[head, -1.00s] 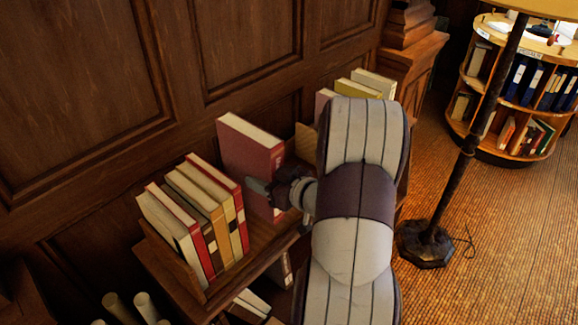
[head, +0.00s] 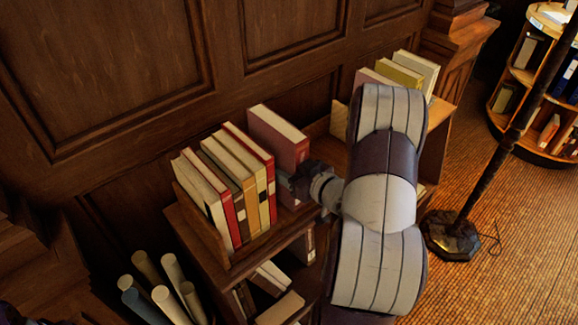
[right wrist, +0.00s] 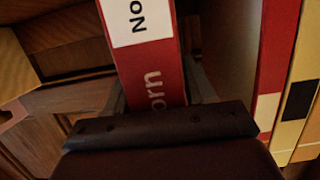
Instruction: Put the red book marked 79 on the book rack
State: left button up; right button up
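The red book (head: 278,138) stands upright on the wooden book rack (head: 222,252), just right of a row of several books. My right gripper (head: 292,183) reaches in from the right at the book's spine. The wrist view shows its fingers (right wrist: 156,85) on both sides of the spine, shut on the book. The book's lower part is hidden in the head view.
The row beside the red book includes another red book (head: 248,150) and cream and yellow ones. More books (head: 400,73) stand at the rack's far end. Rolled papers (head: 160,285) are at lower left. A floor lamp (head: 452,238) stands at right; panelled wall lies behind.

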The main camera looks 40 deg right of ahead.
jog(key=shift+o, duration=1)
jog(key=shift+r, duration=0.15)
jog(key=shift+s+r, duration=0.1)
jog(key=a+v, duration=0.1)
jog(key=v, duration=1)
jog(key=shift+s+d+b, duration=0.3)
jog(key=shift+s+d, duration=0.1)
jog(key=shift+d, duration=0.05)
jog(key=shift+r, duration=0.15)
